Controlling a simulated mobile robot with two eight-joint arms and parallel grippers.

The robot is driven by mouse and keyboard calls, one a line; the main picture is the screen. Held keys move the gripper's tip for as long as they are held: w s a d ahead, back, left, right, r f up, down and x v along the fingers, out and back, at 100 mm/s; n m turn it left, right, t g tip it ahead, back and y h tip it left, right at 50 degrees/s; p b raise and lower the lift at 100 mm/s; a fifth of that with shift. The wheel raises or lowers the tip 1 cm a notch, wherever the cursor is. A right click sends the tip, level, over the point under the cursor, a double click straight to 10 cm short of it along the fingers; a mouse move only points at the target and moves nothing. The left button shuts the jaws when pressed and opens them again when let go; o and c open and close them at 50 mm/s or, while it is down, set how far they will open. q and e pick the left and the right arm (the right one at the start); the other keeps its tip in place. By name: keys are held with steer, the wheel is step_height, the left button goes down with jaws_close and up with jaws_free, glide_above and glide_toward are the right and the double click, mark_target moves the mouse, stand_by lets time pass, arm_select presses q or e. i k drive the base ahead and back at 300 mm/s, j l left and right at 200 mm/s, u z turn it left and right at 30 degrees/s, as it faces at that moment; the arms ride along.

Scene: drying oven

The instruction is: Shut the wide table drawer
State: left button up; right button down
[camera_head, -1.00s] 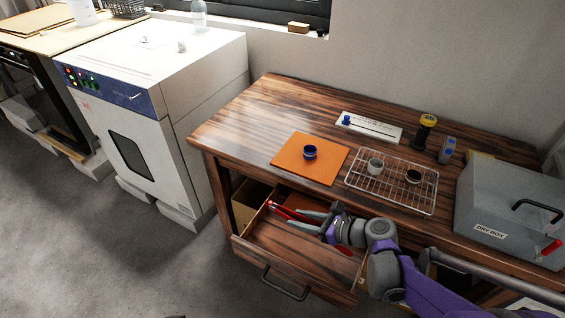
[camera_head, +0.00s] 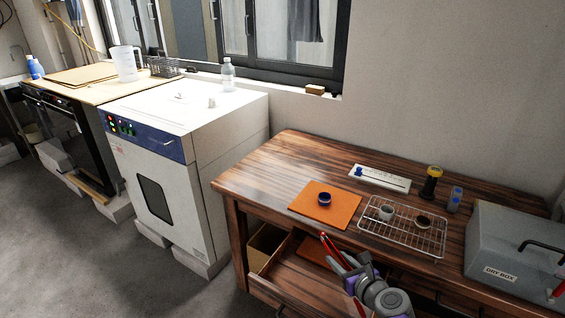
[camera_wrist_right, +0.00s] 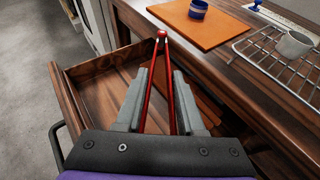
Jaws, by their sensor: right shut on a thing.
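The wide wooden table drawer (camera_head: 297,281) stands open at the front of the wooden table (camera_head: 262,171), pulled out from under its top. Its lower front is cut off by the head view's bottom edge. In the right wrist view its side wall (camera_wrist_right: 100,64) and a dark handle (camera_wrist_right: 56,138) show at the left. My right gripper (camera_head: 340,259) is over the open drawer, its grey fingers closed around red tongs (camera_wrist_right: 162,44). The tongs point forward, above the drawer. My left gripper is not in view.
A white oven (camera_head: 215,130) stands left of the table. Floor is clear at left.

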mark_target(270, 173)
steer(key=i+j+u, duration=0.3)
steer(key=i+u, duration=0.65)
steer(key=i, duration=0.15)
steer(key=i+j+z, duration=0.1)
steer(key=z, duration=0.3)
steer(key=i+j+z, duration=0.25)
steer(key=z, duration=0.15)
steer(key=i+j+z, duration=0.15)
steer(key=i+z, duration=0.2)
steer(key=i+j+z, duration=0.2)
steer(key=z, duration=0.2)
